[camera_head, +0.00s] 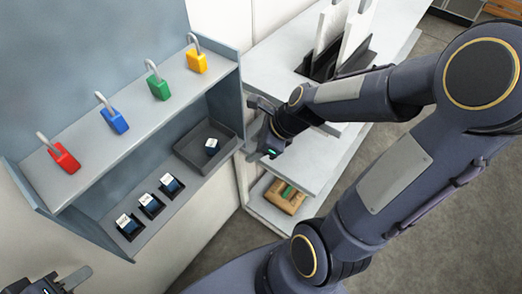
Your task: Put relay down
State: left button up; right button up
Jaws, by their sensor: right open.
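Several small dark relays with white labels are in the lower bay of the blue-grey shelf unit. One relay (211,146) sits in a shallow dark tray (186,153) at the right end of the bay. Three more stand in a row of dark holders: one relay (171,184), a middle relay (150,202) and a near relay (127,222). My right gripper (253,128) is open with nothing visible between its fingers, just right of the shelf's side wall and apart from the relays. My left gripper (48,284) is partly cut off at the bottom left corner; its opening is unclear.
Padlocks in red (64,157), blue (114,120), green (158,87) and yellow (196,60) stand on the upper shelf (130,120). A white shelf rack on the right holds a dark rack of white panels (352,35) and a brown box (284,196) lower down.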

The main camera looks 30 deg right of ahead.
jog(key=s+a+r+n, duration=0.1)
jog(key=s+r+n, duration=0.3)
jog(key=n, duration=0.8)
jog(key=s+a+r+n, duration=0.2)
jog(key=s+r+n, duration=0.2)
jog(key=s+n, duration=0.4)
jog(key=n, duration=0.5)
jog(key=shift+s+a+r+t+h, duration=0.15)
jog(key=shift+s+t+h, duration=0.1)
jog(key=shift+t+h, duration=0.05)
